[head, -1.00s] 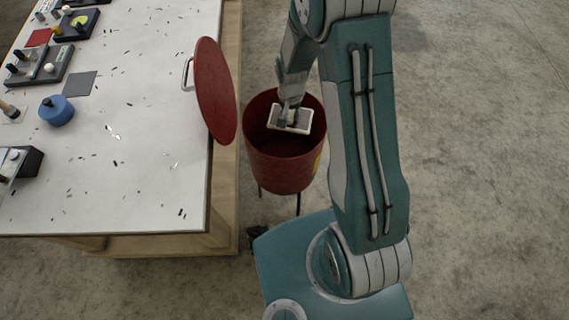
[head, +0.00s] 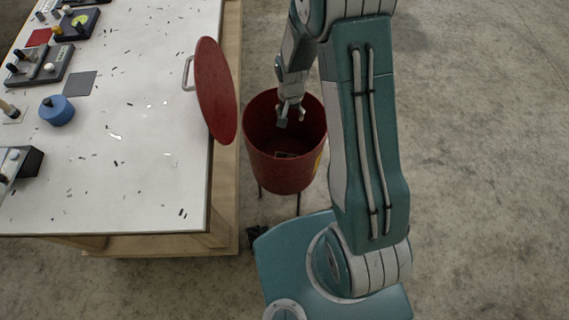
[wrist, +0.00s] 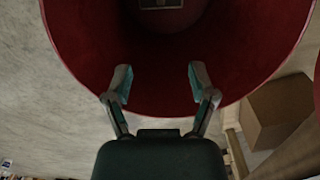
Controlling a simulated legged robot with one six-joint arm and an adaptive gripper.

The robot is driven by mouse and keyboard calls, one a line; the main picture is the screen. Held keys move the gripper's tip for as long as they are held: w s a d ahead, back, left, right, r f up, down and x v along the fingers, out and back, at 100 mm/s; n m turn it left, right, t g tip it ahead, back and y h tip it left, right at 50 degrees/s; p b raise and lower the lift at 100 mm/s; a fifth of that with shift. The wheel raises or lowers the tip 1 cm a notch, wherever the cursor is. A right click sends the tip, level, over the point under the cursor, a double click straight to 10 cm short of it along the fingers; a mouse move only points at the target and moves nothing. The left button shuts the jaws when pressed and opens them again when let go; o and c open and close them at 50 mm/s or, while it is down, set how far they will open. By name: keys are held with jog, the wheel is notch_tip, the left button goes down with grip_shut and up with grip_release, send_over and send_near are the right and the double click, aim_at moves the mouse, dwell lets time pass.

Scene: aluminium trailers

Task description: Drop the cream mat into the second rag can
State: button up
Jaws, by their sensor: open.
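A red rag can (head: 285,175) stands on the floor beside the table's right edge, with its mouth open; it also fills much of the wrist view (wrist: 90,50). My gripper (head: 291,118) is open and empty over the can's mouth, and its two fingers are spread apart in the wrist view (wrist: 160,82). The cream mat (wrist: 160,3) appears to lie inside the can, partly cut off at the top of the wrist view. In the head view only a small part of it shows low in the can. No second can is in view.
A red round lid (head: 215,90) with a handle stands tilted at the right edge of the white table (head: 130,190). Blocks, a blue round object (head: 56,110) and a grey square (head: 80,83) lie at the table's left. A brown box (wrist: 275,108) shows in the wrist view.

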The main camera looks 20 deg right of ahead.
notch_tip(320, 180, up, 11)
dwell(0.3)
dwell(0.4)
jog(key=s+r+n+t, duration=0.1)
jog(key=s+r, duration=0.2)
jog(key=r, duration=0.4)
jog(key=s+r+n+t, duration=0.1)
jog(key=s+r, duration=0.3)
jog(key=r, duration=0.3)
jog(key=s+r+n+t, duration=0.3)
jog(key=s+r, duration=0.5)
jog(key=s, duration=0.5)
jog(key=shift+s+t, duration=0.3)
jog(key=shift+d, duration=0.1)
jog(key=shift+c, duration=1.1)
jog(key=shift+d, duration=0.15)
